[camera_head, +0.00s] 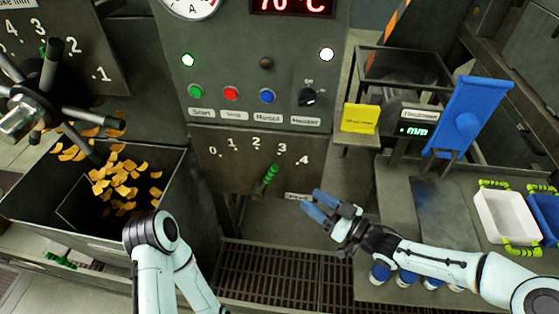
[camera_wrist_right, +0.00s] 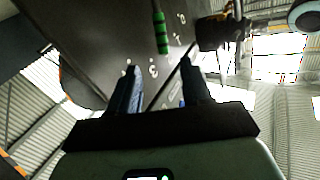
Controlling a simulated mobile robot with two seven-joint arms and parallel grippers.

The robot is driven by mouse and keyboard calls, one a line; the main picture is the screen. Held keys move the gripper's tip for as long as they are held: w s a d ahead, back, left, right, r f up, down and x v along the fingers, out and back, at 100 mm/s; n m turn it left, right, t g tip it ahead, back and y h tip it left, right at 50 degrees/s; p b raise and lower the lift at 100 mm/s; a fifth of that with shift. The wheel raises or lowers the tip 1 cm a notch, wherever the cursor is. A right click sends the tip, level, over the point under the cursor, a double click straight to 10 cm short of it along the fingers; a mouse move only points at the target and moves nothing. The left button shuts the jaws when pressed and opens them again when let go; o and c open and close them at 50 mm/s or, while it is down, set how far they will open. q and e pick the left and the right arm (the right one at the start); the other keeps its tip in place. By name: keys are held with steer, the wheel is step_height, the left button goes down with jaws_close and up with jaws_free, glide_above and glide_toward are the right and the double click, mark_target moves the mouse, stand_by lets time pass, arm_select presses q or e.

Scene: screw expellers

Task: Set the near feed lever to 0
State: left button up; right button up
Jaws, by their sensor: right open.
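The near feed lever (camera_head: 269,176) has a green grip and sits below a 0 to 4 scale (camera_head: 257,148) on the dark grey machine front. Its grip leans up and to the right, its tip just under the 2 and 3, closer to the 3. The green grip (camera_wrist_right: 161,32) also shows in the right wrist view, beyond the fingertips. My right gripper (camera_head: 312,204) is open and empty, right of and a little below the lever, apart from it. In the wrist view its blue fingers (camera_wrist_right: 163,80) are spread. My left arm shows at the bottom; its gripper is not in view.
Above the scale is a panel with green, red (camera_head: 231,93) and blue buttons and a heater knob (camera_head: 308,97). A bin (camera_head: 160,165) of orange pieces and a spoked handwheel (camera_head: 30,112) stand left. A side table with a white tray (camera_head: 505,217) stands right.

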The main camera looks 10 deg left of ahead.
mark_target(266, 179)
steer(key=p+x, duration=0.1)
steer(key=x, duration=1.2)
steer(key=shift+a+r, duration=0.15)
steer(key=shift+a, duration=0.15)
steer(key=shift+c, duration=0.4)
jaws_close()
